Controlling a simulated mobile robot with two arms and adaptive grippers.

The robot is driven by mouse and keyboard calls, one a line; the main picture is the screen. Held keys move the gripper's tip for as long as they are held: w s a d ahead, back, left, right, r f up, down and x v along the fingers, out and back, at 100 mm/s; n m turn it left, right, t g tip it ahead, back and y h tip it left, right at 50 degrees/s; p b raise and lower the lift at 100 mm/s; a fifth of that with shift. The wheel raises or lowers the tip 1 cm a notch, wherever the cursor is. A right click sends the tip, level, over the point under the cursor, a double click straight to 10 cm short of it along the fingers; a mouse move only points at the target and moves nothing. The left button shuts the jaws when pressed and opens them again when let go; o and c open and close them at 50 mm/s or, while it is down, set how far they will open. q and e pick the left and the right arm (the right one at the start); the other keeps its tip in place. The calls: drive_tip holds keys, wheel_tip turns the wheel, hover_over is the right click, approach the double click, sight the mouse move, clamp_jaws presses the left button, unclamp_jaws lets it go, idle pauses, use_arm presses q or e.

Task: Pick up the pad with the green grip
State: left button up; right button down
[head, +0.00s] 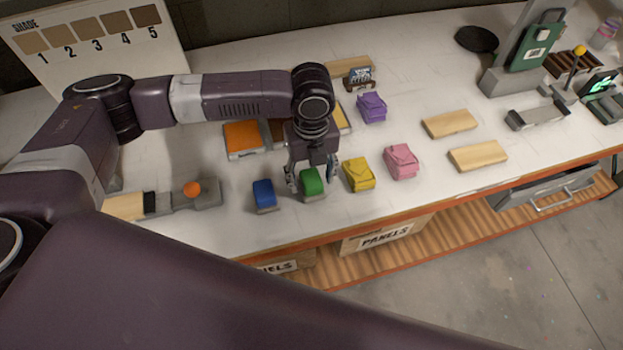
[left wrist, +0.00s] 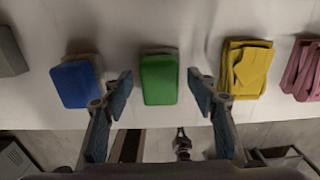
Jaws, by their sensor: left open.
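The pad with the green grip (head: 312,182) lies near the front edge of the white table, between a blue-grip pad (head: 264,194) and a folded yellow cloth (head: 358,174). My left gripper (head: 312,178) is over the green pad, with its fingers open to either side of it. In the left wrist view the green pad (left wrist: 159,80) sits between the open fingertips (left wrist: 159,88), with gaps on both sides. The blue pad (left wrist: 76,83) is left of the fingers there, and the yellow cloth (left wrist: 246,68) is to the right. My right gripper is not in view.
A pink cloth (head: 401,161) and a purple cloth (head: 372,107) lie to the right. Wooden blocks (head: 450,123) lie farther right. An orange-topped block (head: 243,138) is behind. The table's front edge is close.

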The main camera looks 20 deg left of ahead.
sight(311, 178)
use_arm(q)
drive_tip(key=shift+f, duration=0.1)
drive_tip(key=c, duration=1.2)
drive_tip(key=shift+c, duration=0.2)
drive_tip(key=shift+r, duration=0.6)
wheel_tip(311, 178, up, 19)
drive_tip(key=b, duration=0.3)
